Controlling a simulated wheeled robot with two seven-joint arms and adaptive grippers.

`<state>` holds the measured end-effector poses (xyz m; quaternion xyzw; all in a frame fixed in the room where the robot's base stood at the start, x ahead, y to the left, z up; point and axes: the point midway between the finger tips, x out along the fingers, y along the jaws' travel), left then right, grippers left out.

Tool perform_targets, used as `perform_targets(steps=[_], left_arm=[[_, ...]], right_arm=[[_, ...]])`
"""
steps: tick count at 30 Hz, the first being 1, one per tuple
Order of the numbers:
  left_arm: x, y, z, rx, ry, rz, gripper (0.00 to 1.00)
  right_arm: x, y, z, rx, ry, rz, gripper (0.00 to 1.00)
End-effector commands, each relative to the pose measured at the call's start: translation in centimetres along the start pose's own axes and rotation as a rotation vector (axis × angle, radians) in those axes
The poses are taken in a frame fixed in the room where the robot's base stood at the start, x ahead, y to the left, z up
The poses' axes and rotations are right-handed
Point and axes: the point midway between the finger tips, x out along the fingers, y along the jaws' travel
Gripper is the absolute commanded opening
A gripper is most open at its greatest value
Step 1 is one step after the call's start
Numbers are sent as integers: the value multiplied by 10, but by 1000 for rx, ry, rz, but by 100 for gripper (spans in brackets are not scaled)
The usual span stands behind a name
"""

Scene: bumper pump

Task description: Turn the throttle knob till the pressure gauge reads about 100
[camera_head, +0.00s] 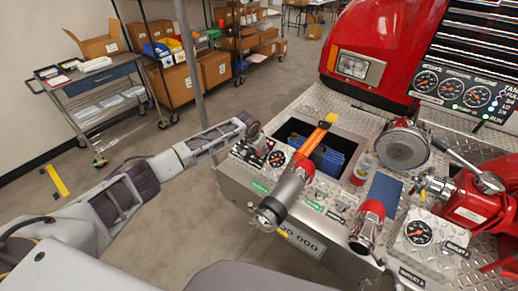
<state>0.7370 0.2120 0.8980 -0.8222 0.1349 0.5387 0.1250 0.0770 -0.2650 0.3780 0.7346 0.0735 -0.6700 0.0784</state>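My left arm comes in from the left, and its dark gripper (257,147) is over the small diamond-plate panel at the bumper's left end. The fingers are small and dark there, so I cannot tell whether they touch a control or are open. A round black gauge (277,158) is just right of the gripper. Another gauge (418,233) is on the right panel, and three more are on the black pump panel (451,88). Their readings are too small to make out. I cannot pick out the throttle knob; the gripper may hide it. My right gripper does not show.
The bumper has an open well with a blue folded hose (330,160), an orange-and-grey nozzle (284,192), a red-and-silver nozzle (367,226), a large round cap (402,149) and a red valve (470,206). A cart (95,85) and shelves with boxes stand behind. The floor at left is mostly clear.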

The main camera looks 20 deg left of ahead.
Motion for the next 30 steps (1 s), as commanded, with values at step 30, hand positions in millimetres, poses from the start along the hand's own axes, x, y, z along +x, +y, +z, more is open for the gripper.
perform_targets(steps=[30], left_arm=[[-2,0,0,833,36,-121,14]], right_arm=[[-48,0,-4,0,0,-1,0]])
